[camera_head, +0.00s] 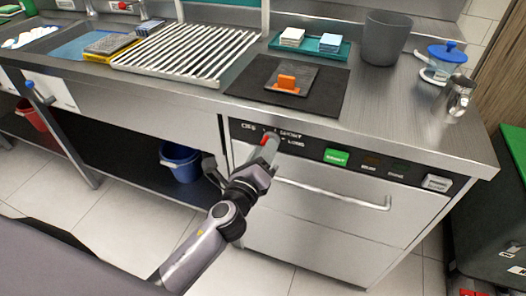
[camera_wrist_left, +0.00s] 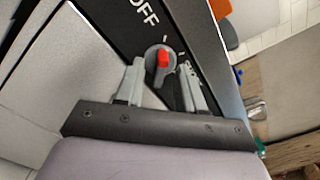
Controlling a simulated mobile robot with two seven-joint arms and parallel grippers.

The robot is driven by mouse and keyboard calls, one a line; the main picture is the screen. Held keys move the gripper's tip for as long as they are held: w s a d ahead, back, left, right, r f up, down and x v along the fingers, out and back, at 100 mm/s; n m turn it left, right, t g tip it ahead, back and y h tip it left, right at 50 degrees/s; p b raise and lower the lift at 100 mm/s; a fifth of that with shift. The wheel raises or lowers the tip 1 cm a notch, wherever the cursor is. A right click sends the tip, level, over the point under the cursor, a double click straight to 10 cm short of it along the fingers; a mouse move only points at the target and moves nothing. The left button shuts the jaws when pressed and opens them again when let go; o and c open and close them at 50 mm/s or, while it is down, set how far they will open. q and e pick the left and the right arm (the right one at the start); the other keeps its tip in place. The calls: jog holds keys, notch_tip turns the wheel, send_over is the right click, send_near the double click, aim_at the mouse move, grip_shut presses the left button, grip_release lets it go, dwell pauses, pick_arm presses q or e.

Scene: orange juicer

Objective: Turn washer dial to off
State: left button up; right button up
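The washer dial (camera_wrist_left: 150,56) is a round grey knob with a red pointer on the washer's black control panel. In the wrist view the large white OFF lettering (camera_wrist_left: 143,12) is above and left of it, and the red pointer (camera_wrist_left: 163,58) is turned roughly upward. My left gripper (camera_wrist_left: 160,80) is open, with one finger on each side of the dial and visible gaps to it. In the head view my left gripper (camera_head: 265,151) is in front of the panel and partly covers the dial, whose red part shows. My right gripper is out of view.
The washer (camera_head: 330,215) has a green button (camera_head: 336,157) right of the dial and a long handle (camera_head: 335,194) below. On the counter above are a black mat (camera_head: 245,84) with an orange-handled tool, a grey bin (camera_head: 385,38) and a teal tray (camera_head: 333,55).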

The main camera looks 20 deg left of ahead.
pick_arm(q)
jog(key=shift+s, duration=0.1)
jog(key=s, duration=0.7)
jog(key=shift+a+b, duration=0.15)
jog(key=shift+b, duration=0.15)
jog(key=s+a+f+n+g+p, duration=0.2)
jog(key=s+f+n, duration=0.3)
jog(key=s+n, duration=0.3)
jog(key=s+a+f+n+g+h+p, duration=0.1)
jog(key=s+f+n+g+p, duration=0.3)
jog(key=n, duration=1.3)
jog(key=s+a+f+g, duration=0.1)
jog(key=s+f, duration=0.1)
jog(key=s, duration=0.2)
jog(key=shift+g+h+p, duration=0.3)
jog(key=shift+p, duration=0.1)
jog(key=shift+o, duration=0.3)
